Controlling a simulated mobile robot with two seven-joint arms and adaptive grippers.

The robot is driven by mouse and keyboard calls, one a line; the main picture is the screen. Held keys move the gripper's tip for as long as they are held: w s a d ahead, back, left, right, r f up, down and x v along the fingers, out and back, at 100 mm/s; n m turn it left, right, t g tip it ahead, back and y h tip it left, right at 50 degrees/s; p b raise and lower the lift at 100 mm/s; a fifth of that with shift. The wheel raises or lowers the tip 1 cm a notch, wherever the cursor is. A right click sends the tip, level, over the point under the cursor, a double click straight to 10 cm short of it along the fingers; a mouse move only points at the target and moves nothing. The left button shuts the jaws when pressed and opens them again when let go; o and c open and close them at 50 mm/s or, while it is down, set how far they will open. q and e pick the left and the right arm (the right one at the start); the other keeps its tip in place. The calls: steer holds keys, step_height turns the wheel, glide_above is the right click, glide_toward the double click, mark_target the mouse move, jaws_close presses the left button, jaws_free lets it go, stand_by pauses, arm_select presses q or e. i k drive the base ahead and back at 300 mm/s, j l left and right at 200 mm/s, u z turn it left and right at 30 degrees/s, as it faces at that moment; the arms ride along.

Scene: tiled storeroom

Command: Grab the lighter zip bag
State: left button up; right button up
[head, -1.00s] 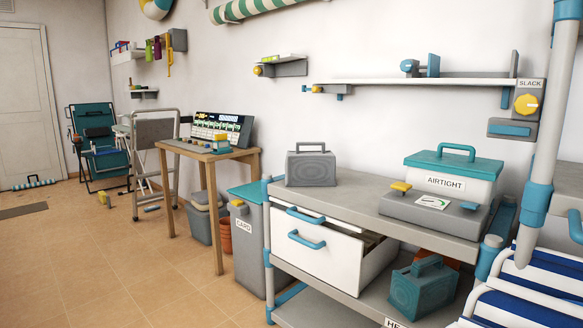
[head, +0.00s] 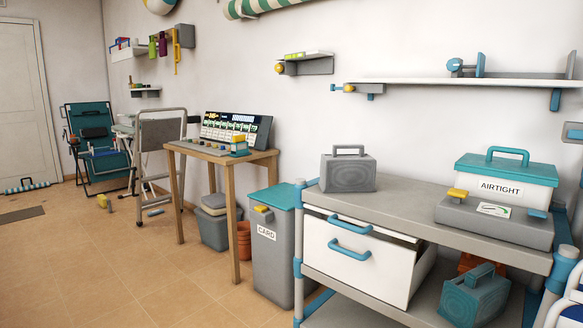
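Two bag-like cases with top handles are in the head view. The grey one (head: 349,172) stands upright on the left end of the bench top. The darker teal one (head: 474,300) is on the lower level of the bench, under the top. I cannot make out a zip on either, nor tell their weights. The grey is the paler of the two. Neither of my grippers is in view.
A white drawer (head: 365,260) juts out below. A CARD bin (head: 272,255) stands to its left, with open tiled floor beyond.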

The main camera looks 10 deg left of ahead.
mark_target(338, 172)
steer(key=i+j+z, duration=0.1)
steer(key=z, duration=0.45)
steer(key=i+j+z, duration=0.25)
steer(key=j+z, duration=0.5)
steer(key=j, duration=0.25)
steer(key=i+j, duration=0.1)
steer(key=j, duration=0.25)
steer(key=i+j+z, duration=0.15)
steer(key=j, duration=0.6)
steer(key=z, duration=0.05)
